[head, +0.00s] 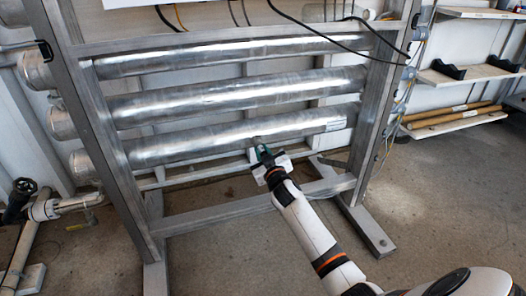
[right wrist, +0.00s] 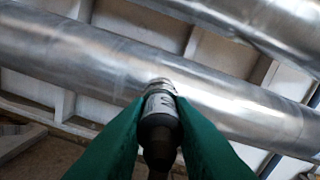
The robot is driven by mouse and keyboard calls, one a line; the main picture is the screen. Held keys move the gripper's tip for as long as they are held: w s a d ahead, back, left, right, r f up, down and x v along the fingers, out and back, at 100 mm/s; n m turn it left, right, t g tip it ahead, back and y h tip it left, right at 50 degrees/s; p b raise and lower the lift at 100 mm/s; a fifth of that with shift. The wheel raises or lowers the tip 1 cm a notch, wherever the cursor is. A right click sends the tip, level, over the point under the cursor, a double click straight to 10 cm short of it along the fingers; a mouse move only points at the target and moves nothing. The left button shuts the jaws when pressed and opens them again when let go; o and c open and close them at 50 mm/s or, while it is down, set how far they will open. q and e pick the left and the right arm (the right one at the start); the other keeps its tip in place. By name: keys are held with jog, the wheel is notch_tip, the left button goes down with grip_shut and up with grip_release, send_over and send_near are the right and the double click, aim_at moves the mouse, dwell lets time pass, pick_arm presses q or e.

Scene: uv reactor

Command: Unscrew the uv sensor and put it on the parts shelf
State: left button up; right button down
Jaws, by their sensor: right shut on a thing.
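The uv sensor (right wrist: 160,120) is a small dark cylinder with a pale label and a metal collar. It shows in the right wrist view between the two green fingers of my right gripper (right wrist: 160,140), which is shut on it. Its collar end is against or very close to the lowest steel tube (right wrist: 225,100); I cannot tell if it is still threaded in. In the head view my right gripper (head: 265,155) is just below the lowest tube (head: 230,135), and the sensor is mostly hidden there. The parts shelf (head: 470,73) is on the right wall. My left gripper is not in view.
A metal frame (head: 100,130) surrounds three horizontal tubes, and its foot (head: 370,230) sticks out on the floor. Black brackets (head: 448,69) lie on the middle shelf and brown rods (head: 450,115) on the lower one. Black cables (head: 320,42) hang across the top. Floor at right is clear.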

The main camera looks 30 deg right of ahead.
jog(key=shift+n, duration=0.7)
